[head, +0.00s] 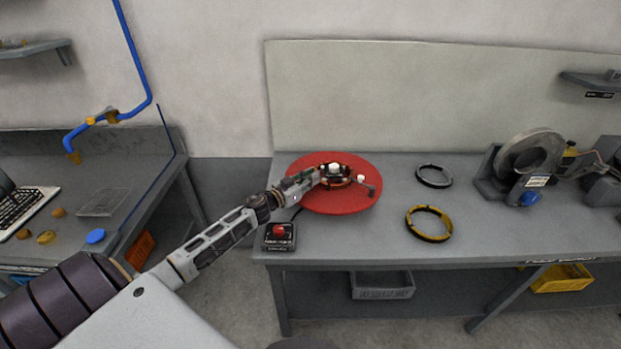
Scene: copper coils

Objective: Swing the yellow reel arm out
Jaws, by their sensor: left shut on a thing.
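A red round disc (335,203) lies on the grey workbench. At its middle are a white hub (335,168) and an orange-and-black ring (345,183). A small dark arm with a white knob (361,178) reaches to the disc's right side. My left gripper (317,178) reaches over the disc from the left and is shut at the left edge of the orange-and-black ring; its fingertips are small and partly merge with the ring. I cannot clearly make out a yellow reel arm. My right gripper is not in view.
A box with a red button (280,232) stands at the bench's front left. A machine with a grey wheel (510,160) stands at the right. A gap separates the left bench (130,180).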

